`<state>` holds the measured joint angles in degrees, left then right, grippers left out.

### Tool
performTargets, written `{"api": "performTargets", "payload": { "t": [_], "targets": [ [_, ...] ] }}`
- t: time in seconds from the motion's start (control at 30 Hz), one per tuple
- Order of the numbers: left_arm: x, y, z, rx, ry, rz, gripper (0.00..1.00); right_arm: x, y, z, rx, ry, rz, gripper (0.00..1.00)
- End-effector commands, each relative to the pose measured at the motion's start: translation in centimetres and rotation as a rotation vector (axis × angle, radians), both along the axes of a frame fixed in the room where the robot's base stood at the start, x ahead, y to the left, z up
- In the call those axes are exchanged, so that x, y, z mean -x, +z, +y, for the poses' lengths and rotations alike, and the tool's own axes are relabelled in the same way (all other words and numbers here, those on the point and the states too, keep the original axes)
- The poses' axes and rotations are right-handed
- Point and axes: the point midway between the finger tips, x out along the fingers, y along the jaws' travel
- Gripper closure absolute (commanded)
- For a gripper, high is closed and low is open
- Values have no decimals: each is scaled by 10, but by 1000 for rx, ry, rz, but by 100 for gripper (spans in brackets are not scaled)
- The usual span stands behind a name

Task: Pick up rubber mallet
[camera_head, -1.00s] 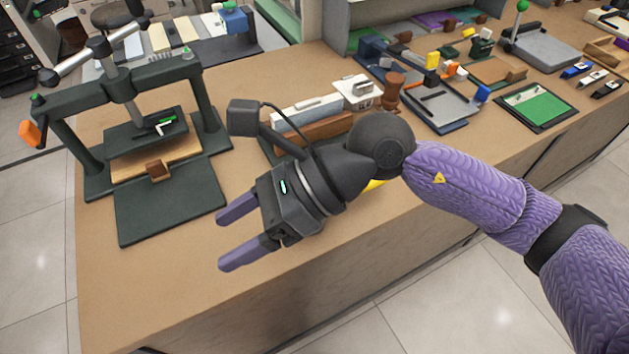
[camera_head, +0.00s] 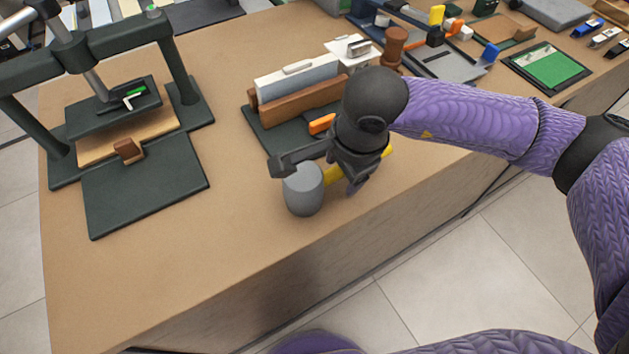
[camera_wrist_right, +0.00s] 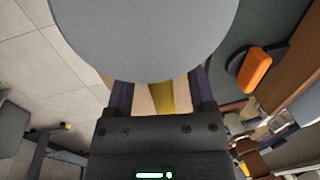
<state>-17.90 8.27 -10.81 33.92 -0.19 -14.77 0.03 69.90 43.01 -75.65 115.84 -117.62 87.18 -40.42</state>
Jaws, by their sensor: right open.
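The rubber mallet (camera_head: 303,190) lies on the brown counter near its front edge, with a grey cylindrical head and a yellow handle. My right gripper (camera_head: 355,186) points down over the handle, just right of the head, and hides part of it. In the right wrist view, the mallet's grey head (camera_wrist_right: 150,35) fills the top, and its yellow handle runs between the two purple fingers of my open right gripper (camera_wrist_right: 161,95). The fingers stand apart from the handle on both sides. My left gripper is not in view.
A dark press (camera_head: 145,195) with a wooden block stands at the left. Behind the mallet is a dark stand (camera_head: 265,130) with a brown and white binder-like block (camera_head: 297,80) and an orange piece (camera_head: 321,124). The counter left of the mallet is clear.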

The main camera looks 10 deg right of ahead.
Motion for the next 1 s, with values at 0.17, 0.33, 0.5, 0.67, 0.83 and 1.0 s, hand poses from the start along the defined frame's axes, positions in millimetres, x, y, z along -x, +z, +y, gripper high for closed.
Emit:
{"api": "performTargets", "payload": {
  "t": [0.17, 0.33, 0.5, 0.67, 0.83, 1.0],
  "targets": [
    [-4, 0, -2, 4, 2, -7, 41, 0, 2, 0, 0, 0, -1, 52],
    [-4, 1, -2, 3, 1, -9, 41, 0, 2, 0, -1, 0, -1, 88],
    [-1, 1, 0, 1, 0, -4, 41, 0, 2, 0, -1, 0, -1, 100],
    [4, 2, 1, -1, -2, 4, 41, 0, 2, 1, -3, 0, -1, 100],
    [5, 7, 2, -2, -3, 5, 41, 0, 13, 1, -3, 0, -5, 100],
    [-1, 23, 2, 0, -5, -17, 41, -1, 61, 1, -4, 0, -8, 100]
  ]
}}
